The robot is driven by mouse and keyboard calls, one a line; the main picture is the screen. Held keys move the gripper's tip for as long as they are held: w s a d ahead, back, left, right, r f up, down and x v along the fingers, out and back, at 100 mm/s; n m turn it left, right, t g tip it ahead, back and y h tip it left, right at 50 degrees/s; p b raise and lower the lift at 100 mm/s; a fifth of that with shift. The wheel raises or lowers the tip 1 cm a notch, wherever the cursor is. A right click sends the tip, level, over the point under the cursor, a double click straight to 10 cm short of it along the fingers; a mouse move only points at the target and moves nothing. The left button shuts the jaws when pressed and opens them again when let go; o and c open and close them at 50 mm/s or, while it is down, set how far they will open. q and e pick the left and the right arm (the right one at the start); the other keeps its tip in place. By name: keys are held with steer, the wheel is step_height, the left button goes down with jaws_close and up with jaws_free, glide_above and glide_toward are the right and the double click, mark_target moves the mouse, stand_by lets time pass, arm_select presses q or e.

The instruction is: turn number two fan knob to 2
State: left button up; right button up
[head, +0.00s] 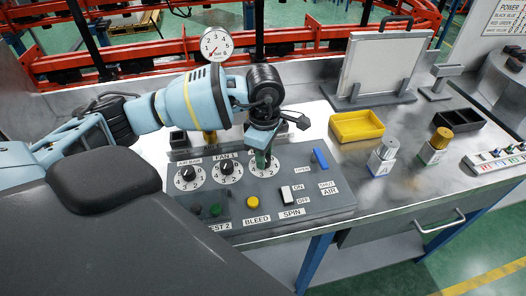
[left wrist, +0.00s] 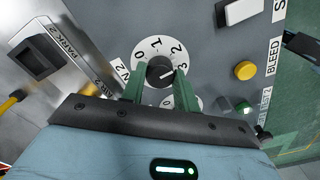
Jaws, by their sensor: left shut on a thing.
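The number two fan knob (left wrist: 160,71) is a dark round knob on a white dial (left wrist: 141,56) marked 0 to 3, with part of an "N 2" label beside it. Its white pointer line points right, close to the 3. My left gripper (left wrist: 157,88) has its green fingers shut on the knob, one on each side. In the head view my left gripper (head: 261,159) reaches down onto the third dial (head: 273,170) of the grey panel and hides the knob. My right gripper is not in view.
The FAN 1 knob (head: 227,167) and air bar knob (head: 188,174) sit to the left. A yellow BLEED button (head: 253,188), a white SPIN switch (head: 292,194) and a blue lever (head: 320,158) are close by. A yellow tray (head: 356,126) stands at right.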

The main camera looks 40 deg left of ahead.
arm_select(q)
steer(key=shift+n+p, duration=0.5)
steer(key=shift+n, duration=1.1)
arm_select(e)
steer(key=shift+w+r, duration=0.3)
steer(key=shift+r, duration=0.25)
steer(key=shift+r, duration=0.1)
arm_select(q)
steer(key=o, duration=1)
steer(key=shift+c, duration=0.2)
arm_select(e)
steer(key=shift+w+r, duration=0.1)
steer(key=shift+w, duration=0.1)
arm_select(q)
steer(key=shift+r, duration=3.95)
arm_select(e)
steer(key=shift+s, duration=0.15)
